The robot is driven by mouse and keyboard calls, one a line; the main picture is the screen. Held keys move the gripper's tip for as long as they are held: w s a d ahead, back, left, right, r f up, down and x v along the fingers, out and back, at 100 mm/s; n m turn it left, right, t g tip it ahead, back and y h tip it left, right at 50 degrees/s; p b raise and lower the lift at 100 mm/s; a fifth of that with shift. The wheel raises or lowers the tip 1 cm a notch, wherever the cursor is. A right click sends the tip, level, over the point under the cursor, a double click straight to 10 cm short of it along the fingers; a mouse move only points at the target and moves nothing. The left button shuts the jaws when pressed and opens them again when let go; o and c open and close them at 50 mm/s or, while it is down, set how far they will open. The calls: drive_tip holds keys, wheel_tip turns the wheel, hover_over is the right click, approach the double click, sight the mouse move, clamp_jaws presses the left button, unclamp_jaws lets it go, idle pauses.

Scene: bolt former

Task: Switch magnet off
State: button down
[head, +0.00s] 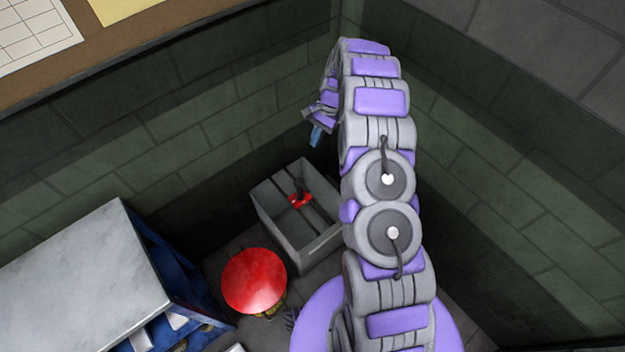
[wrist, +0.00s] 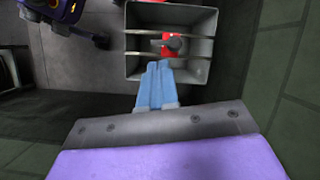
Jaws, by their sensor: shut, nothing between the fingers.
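A grey open box (head: 268,212) stands on the floor in the corner, with bars across its inside. In it is a red piece with a dark handle (head: 299,199), which I take for the magnet switch. In the wrist view the red piece (wrist: 172,43) sits near the middle of the grey box (wrist: 132,68), with its dark knob on top. My gripper (head: 317,135) is above the box and apart from it in the head view. In the wrist view its blue fingers (wrist: 160,66) are together and empty, pointing towards the red piece. I cannot tell which position the switch is in.
A red round-topped object (head: 254,281) stands in front of the box. A metal-topped blue cabinet (head: 75,280) is at the left. Green brick walls (head: 500,150) close in behind and to the right. Some floor is free left of the box.

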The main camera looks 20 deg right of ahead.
sight(303, 185)
drive_tip(key=w+d+f+m, duration=0.1)
drive_tip(key=d+f, duration=0.1)
drive_tip(key=f, duration=0.5)
drive_tip(key=d+f+m, duration=0.2)
drive_tip(key=d+f, duration=0.1)
drive_tip(key=f, duration=0.3)
drive_tip(key=shift+w+d+f, duration=0.35)
drive_tip(key=shift+w+f, duration=0.05)
drive_tip(key=s+a+f+b, duration=0.2)
drive_tip(key=s+a+f, duration=0.1)
drive_tip(key=a+f, duration=0.4)
wheel_tip(303, 185, down, 2)
drive_tip(key=shift+a+f, duration=0.15)
